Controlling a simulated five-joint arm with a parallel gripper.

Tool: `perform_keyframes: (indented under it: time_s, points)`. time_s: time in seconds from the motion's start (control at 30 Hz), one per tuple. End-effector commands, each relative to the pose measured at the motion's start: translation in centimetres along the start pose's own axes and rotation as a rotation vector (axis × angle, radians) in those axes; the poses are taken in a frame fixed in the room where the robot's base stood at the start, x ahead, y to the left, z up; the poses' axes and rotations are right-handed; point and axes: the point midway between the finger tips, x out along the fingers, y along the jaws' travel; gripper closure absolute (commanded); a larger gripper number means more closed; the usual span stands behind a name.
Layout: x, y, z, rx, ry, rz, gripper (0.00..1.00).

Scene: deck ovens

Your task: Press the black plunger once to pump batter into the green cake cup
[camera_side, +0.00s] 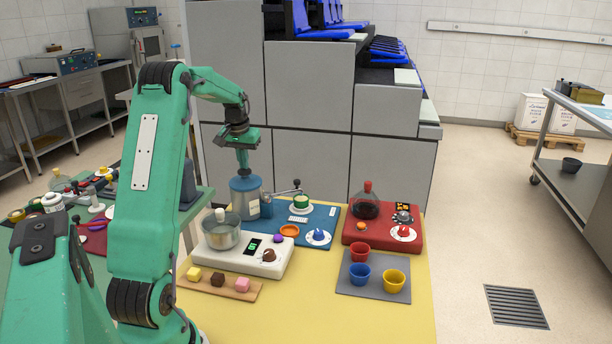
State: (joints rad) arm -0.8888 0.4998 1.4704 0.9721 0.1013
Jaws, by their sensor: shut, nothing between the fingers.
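My gripper (243,172) points straight down over the blue lid of a grey canister (245,199), with its jaws shut. I see nothing held in it. Its tip is close to the lid; I cannot tell whether they touch. No black plunger is clearly visible on top of the lid, where my gripper covers the view. A thin arm with a small black knob (297,183) reaches right from the canister.
A white scale (255,268) with a metal pot (221,231) is in front of the canister. Red, blue and yellow cups (396,281) sit on a grey mat. Grey cabinets rise behind.

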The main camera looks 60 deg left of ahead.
Motion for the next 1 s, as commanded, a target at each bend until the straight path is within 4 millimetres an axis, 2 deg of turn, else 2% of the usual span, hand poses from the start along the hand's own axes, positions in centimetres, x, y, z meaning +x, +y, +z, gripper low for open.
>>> perform_keyframes:
  time_s: [1.0]
  points:
    - [-3.7,-0.1,-0.7,0.0,-0.001,0.0,1.0]
